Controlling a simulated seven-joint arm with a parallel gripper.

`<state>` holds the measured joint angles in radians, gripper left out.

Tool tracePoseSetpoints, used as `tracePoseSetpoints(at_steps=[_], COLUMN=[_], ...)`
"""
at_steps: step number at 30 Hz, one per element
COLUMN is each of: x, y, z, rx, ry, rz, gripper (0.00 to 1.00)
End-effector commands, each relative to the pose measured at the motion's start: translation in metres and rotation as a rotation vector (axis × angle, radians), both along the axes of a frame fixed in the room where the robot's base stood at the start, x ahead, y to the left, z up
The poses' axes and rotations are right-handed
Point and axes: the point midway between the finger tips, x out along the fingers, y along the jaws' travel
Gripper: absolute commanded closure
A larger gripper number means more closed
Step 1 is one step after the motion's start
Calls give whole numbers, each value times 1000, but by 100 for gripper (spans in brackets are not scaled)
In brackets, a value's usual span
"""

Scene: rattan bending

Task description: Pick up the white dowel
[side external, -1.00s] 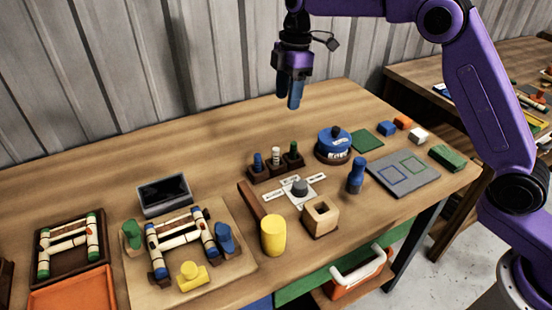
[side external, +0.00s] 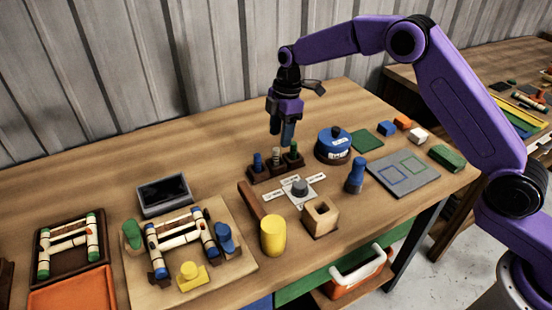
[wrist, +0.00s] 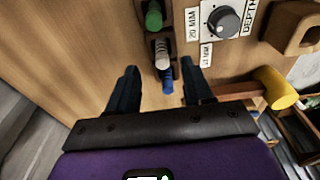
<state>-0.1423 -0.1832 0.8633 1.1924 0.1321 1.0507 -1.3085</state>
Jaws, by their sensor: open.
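The white dowel (side external: 275,155) stands upright in the middle of a dark wooden rack (side external: 260,176), between a blue dowel (side external: 258,161) and a green dowel (side external: 293,149). My gripper (side external: 282,142) is open and points down just above and behind the rack, its fingertips close to the dowel tops. In the wrist view, the white dowel (wrist: 161,54) lies ahead of my open gripper (wrist: 158,85), with the blue dowel (wrist: 168,82) between the fingertips and the green dowel (wrist: 154,18) farther up. I cannot tell whether a finger touches any dowel.
A grey knob (side external: 299,187) on a labelled plate stands in front of the rack. A round blue container (side external: 333,143) is to the right.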

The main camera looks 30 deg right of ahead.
Motion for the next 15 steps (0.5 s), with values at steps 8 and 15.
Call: tracePoseSetpoints(at_steps=[8,15], x=[-2,-2], y=[8,16], z=[-21,-50], rx=[-1,0], ry=[3,2], rz=[2,1], gripper=[49,49])
